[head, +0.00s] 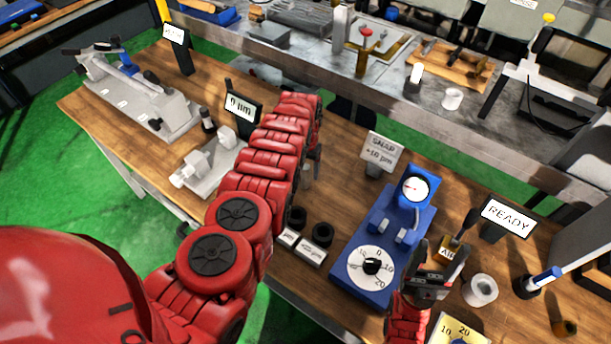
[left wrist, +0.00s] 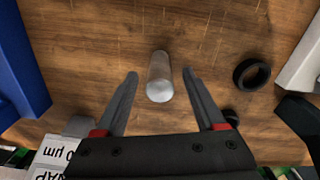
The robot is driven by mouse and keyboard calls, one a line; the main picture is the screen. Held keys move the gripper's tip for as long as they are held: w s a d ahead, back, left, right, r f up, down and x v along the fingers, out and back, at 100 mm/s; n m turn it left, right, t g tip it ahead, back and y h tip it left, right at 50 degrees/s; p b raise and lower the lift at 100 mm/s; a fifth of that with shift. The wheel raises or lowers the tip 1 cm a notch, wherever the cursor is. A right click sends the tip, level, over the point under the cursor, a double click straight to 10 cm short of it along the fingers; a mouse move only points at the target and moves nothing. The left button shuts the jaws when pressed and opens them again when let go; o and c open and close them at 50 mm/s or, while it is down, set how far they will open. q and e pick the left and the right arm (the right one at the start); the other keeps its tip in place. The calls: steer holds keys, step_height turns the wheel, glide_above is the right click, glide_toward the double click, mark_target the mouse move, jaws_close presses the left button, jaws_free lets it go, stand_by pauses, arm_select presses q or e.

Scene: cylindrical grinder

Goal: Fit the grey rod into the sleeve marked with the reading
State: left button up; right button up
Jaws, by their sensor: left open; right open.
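The grey rod (left wrist: 160,78) stands upright on the wooden bench in the left wrist view. My left gripper (left wrist: 160,73) is open, with one finger on each side of the rod and gaps visible. In the head view my arm largely hides this gripper (head: 317,160). Two black ring-like sleeves (head: 297,217) (head: 322,234) sit near the front edge, by white labels (head: 312,252) too small to read. One sleeve (left wrist: 252,74) shows right of the rod in the wrist view. The blue gauge (head: 413,188) has a round dial; its reading is unclear. My right gripper (head: 437,272) is open beside the gauge.
A "SNAP +10 µm" sign (head: 381,150) and a "0 µm" sign (head: 241,107) stand on the bench. A grey fixture (head: 210,165) lies left of my arm. A READY sign (head: 508,215) and a pale ring (head: 480,290) are at right. Bare wood surrounds the rod.

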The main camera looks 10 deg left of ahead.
arm_select(q)
jaws_close()
stand_by(1.4)
